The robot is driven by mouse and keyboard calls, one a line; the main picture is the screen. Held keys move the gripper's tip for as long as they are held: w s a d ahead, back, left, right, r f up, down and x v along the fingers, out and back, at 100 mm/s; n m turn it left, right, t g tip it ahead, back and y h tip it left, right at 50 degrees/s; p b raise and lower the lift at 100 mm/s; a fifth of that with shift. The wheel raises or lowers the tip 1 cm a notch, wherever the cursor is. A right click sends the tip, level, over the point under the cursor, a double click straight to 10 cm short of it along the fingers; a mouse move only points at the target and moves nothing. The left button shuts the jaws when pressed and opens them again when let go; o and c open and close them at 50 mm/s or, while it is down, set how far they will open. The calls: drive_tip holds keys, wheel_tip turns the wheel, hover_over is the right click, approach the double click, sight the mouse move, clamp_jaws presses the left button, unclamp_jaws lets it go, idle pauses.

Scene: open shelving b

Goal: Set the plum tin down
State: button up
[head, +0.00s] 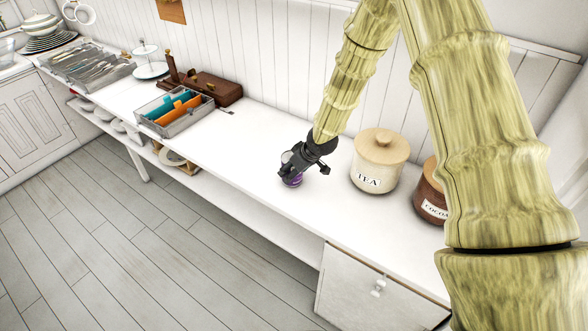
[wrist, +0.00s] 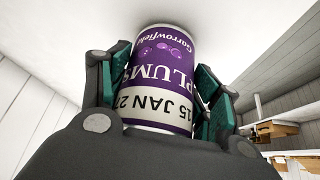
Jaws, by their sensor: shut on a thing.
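The plum tin (wrist: 158,85) has a purple and white label reading "PLUMS" and "15 JAN 27". In the wrist view it fills the space between the fingers, with a finger pressed on each side. My gripper (head: 298,172) is shut on the tin over the white counter (head: 245,158), left of the tea jar. In the head view only a small purple part of the tin (head: 293,182) shows below the fingers. It is at or very close to the counter top; I cannot tell whether it touches.
A tea jar (head: 374,165) and a brown cocoa jar (head: 430,200) stand to the right. A grey box with coloured dividers (head: 174,112) and a brown case (head: 215,88) stand further left. The counter between the box and my gripper is clear.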

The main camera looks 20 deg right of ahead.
drive_tip(key=shift+f, duration=0.2)
drive_tip(key=shift+f, duration=0.1)
drive_tip(key=o, duration=1.4)
drive_tip(key=shift+c, duration=0.2)
drive_tip(key=shift+s+d+r, duration=0.15)
drive_tip(key=shift+s+r, duration=0.05)
drive_tip(key=shift+r, duration=0.3)
drive_tip(key=b+v, duration=0.2)
drive_tip(key=v, duration=0.9)
